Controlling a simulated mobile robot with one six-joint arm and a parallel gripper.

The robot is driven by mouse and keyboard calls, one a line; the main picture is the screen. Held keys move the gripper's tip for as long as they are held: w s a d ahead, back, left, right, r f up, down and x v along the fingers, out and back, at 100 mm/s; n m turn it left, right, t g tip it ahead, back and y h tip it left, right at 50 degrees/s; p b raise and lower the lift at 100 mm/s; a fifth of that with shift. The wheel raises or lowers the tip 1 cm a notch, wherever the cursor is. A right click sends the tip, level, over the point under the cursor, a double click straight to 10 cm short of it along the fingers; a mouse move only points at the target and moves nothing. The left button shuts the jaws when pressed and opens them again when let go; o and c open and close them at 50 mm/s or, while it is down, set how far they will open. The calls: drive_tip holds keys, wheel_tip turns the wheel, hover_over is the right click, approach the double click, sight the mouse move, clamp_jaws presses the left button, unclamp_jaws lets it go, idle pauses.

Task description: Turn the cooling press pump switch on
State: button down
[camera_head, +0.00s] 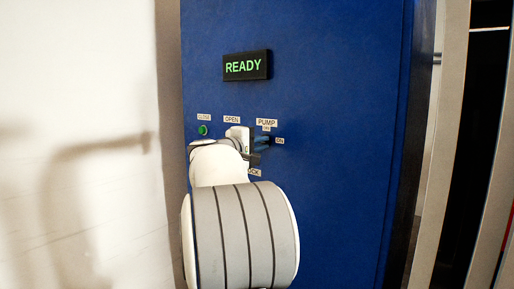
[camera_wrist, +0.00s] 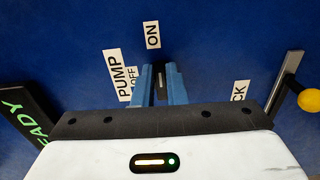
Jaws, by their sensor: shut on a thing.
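In the head view, the PUMP label (camera_head: 267,122) is on the blue panel, with a small label below it and an ON label (camera_head: 279,140) to the right. In the wrist view, the dark pump switch (camera_wrist: 160,82) is between the two blue fingers of my gripper (camera_wrist: 160,88), which is shut on it. The ON label (camera_wrist: 152,35) is just beyond the fingertips. The OFF label (camera_wrist: 131,84) is beside the left finger, partly covered. My arm hides the switch in the head view; which way it points is unclear.
A READY display (camera_head: 246,65) with green letters is above on the panel. A green button (camera_head: 202,130) under the CLOSE label is at left. A lever with a yellow knob (camera_wrist: 309,100) stands out at right in the wrist view, beside a partly hidden label ending in CK.

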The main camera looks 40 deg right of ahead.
drive_tip(key=shift+r, duration=0.1)
drive_tip(key=c, duration=1.5)
unclamp_jaws()
drive_tip(key=shift+d, duration=0.1)
drive_tip(key=a, duration=0.7)
drive_tip(key=shift+s+a+p, duration=0.3)
drive_tip(key=shift+a+p, duration=0.1)
